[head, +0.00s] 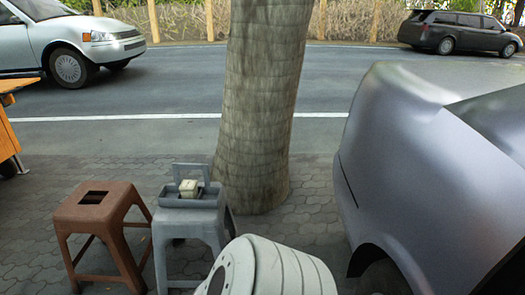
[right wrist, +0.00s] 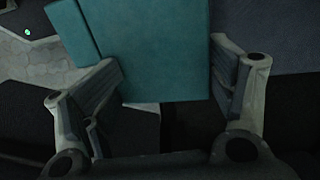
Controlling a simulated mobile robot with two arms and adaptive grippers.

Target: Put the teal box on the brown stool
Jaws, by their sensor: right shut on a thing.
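The brown stool (head: 97,214) stands upright on the paving at the left of the head view. Its top is bare, with a square hole. The teal box (right wrist: 155,48) shows only in the right wrist view, where it fills the upper middle. My right gripper (right wrist: 172,72) is shut on the teal box, with one finger on each side of it. The box's far end runs out of the picture. Neither the box nor my right gripper shows in the head view, so their distance from the stool cannot be told. My left gripper is not in view.
A grey stool (head: 187,234) stands close right of the brown one, bearing a grey tray (head: 176,202) with a cream block (head: 189,188). Behind is a tree trunk (head: 258,110). A whitish ribbed thing (head: 290,270) is at the bottom. A silver car (head: 430,180) fills the right.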

